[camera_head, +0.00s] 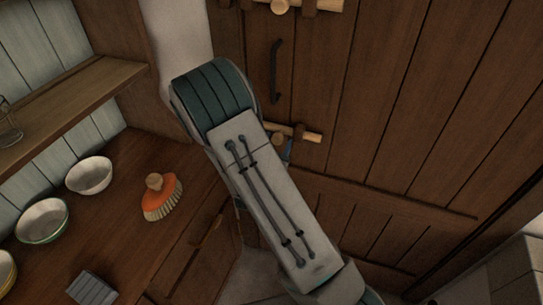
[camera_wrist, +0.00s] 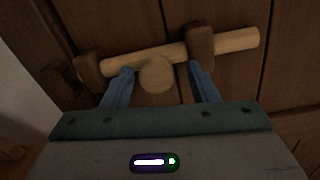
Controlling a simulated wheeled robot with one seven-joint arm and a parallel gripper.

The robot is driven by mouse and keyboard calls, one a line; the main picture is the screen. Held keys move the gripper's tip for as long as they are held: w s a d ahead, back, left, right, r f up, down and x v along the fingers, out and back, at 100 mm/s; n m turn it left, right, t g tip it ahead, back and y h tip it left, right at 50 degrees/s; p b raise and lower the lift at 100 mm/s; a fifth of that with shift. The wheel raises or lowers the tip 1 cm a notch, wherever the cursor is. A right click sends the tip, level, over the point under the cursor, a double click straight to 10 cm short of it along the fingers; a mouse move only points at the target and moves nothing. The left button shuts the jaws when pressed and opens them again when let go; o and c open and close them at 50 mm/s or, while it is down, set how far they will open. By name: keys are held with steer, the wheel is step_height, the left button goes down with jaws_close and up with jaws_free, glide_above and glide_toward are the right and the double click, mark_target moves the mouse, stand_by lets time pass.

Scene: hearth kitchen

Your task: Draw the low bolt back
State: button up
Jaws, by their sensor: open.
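The low bolt (camera_head: 302,133) is a pale wooden bar on the brown plank door, mostly hidden behind my arm in the head view. In the wrist view the low bolt (camera_wrist: 236,41) runs across through two dark wooden brackets, with a round knob (camera_wrist: 156,75) between them. My gripper (camera_wrist: 160,80) is open, its two blue fingers on either side of the knob, with a gap on each side. In the head view only a bit of blue finger shows beside the bolt.
A high bolt (camera_head: 281,6) and a dark handle (camera_head: 275,72) are on the door (camera_head: 370,90) above. At left a wooden counter (camera_head: 115,235) holds an orange brush (camera_head: 161,197), bowls (camera_head: 90,175) and a grey block (camera_head: 92,288), below a shelf (camera_head: 70,105).

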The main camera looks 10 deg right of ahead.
steer(key=p+v, duration=0.2)
steer(key=v, duration=1.1)
steer(key=shift+f, duration=0.1)
